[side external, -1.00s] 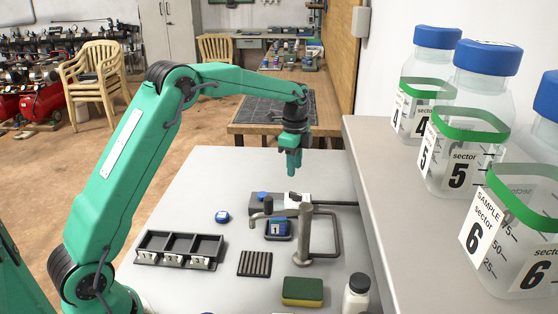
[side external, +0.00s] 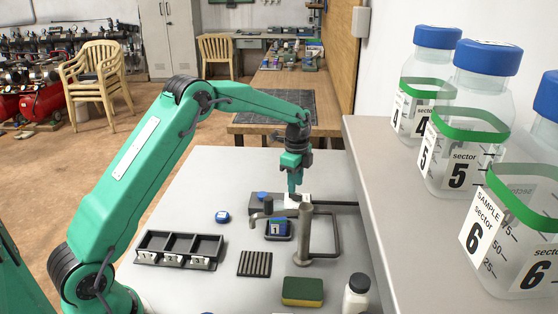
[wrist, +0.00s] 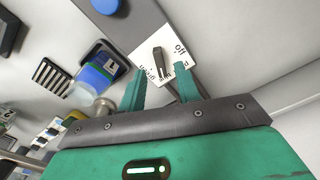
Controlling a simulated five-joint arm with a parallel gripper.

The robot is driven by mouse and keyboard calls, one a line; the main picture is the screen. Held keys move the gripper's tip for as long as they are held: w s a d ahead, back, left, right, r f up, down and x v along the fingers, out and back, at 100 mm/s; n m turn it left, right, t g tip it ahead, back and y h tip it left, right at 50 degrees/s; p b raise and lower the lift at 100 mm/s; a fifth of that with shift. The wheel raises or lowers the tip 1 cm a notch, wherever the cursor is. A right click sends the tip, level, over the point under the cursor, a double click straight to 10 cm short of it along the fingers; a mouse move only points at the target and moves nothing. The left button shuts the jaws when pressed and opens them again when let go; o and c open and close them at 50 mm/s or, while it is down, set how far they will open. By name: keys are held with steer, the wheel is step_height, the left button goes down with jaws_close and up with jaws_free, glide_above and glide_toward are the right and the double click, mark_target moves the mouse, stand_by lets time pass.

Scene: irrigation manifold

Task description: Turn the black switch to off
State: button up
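The black switch (wrist: 158,62) sits on a white label plate (wrist: 150,42) on the grey manifold block. In the wrist view the word "off" is on the plate to the right of the switch; other lettering lies lower and is partly hidden. The plate also shows in the side view (side external: 305,201), where the switch itself is hard to make out. My gripper (wrist: 159,71) is open, with one finger on each side of the switch, low over the plate. I cannot tell whether either finger touches it. The gripper also shows in the side view (side external: 293,195).
The table's left back is clear.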

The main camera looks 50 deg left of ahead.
mark_target(296, 197)
steer(key=shift+f, duration=1.6)
steer(key=shift+c, duration=0.2)
jaws_close()
